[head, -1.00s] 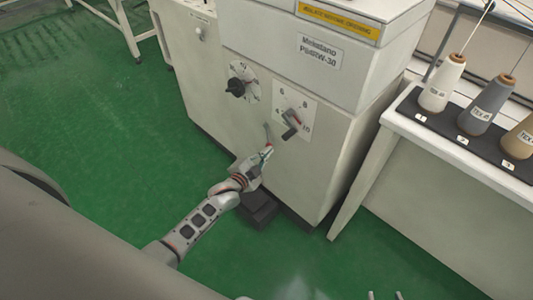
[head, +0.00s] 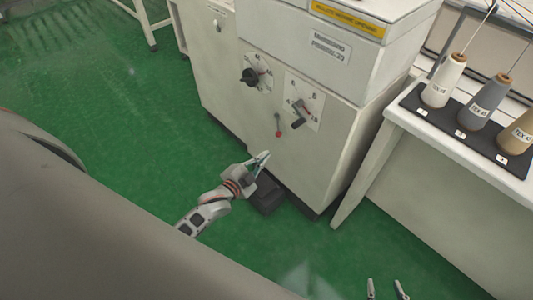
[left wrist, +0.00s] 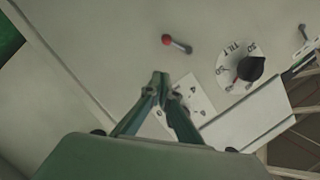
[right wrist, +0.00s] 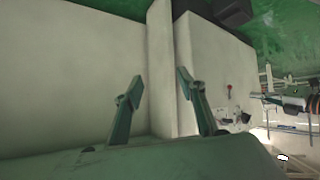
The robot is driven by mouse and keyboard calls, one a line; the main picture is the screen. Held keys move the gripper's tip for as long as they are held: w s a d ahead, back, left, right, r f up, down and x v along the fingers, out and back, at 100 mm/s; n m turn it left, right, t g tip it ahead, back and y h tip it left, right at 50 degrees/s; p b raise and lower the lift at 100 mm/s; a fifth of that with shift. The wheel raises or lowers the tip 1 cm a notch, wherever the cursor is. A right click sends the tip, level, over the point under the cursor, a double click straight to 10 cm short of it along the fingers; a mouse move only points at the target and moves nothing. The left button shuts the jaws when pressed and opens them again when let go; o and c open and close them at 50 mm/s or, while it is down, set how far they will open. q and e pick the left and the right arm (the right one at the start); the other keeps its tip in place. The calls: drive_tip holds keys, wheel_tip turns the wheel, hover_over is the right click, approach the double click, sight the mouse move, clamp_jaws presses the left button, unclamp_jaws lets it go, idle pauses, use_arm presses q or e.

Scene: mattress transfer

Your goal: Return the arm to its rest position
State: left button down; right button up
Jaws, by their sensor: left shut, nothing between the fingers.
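My left gripper (head: 262,158) is shut and empty, in front of the lower front of the grey machine (head: 335,155). Its closed fingertips (left wrist: 160,80) show in the left wrist view. A small lever with a red knob (head: 278,132) is on the machine's front, just above and right of my left gripper and apart from it. The lever also shows in the left wrist view (left wrist: 177,43). My right gripper (head: 386,284) is open and empty at the bottom of the head view. Its spread fingers (right wrist: 161,82) show in the right wrist view.
The machine carries a black dial (head: 250,76) and a crank handle (head: 300,108). A dark block (head: 266,194) stands on the floor by the machine's base. A white table (head: 425,135) with several thread cones is at the right. Green floor (head: 120,140) is clear at the left.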

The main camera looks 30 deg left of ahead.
drive_tip(key=shift+d, duration=0.2)
idle(0.3)
use_arm(q)
drive_tip(key=s+d+n+g+p, duration=0.1)
drive_tip(key=s+d+n+g, duration=0.1)
drive_tip(key=s, duration=1)
drive_tip(key=s+d+n+g+p, duration=0.2)
drive_tip(key=s+d+n, duration=0.3)
drive_tip(key=s, duration=0.6)
drive_tip(key=shift+s+d+g+h, duration=0.2)
drive_tip(key=shift+s+g+h, duration=0.1)
drive_tip(key=shift+s+g, duration=0.1)
use_arm(e)
drive_tip(key=shift+s+a+r, duration=0.15)
drive_tip(key=shift+a+r, duration=0.05)
drive_tip(key=shift+r, duration=0.25)
drive_tip(key=shift+s+a+r, duration=0.15)
drive_tip(key=shift+r, duration=0.25)
use_arm(q)
drive_tip(key=shift+r, duration=0.1)
use_arm(e)
drive_tip(key=shift+w+r, duration=0.15)
drive_tip(key=shift+r, duration=0.15)
drive_tip(key=shift+f, duration=0.15)
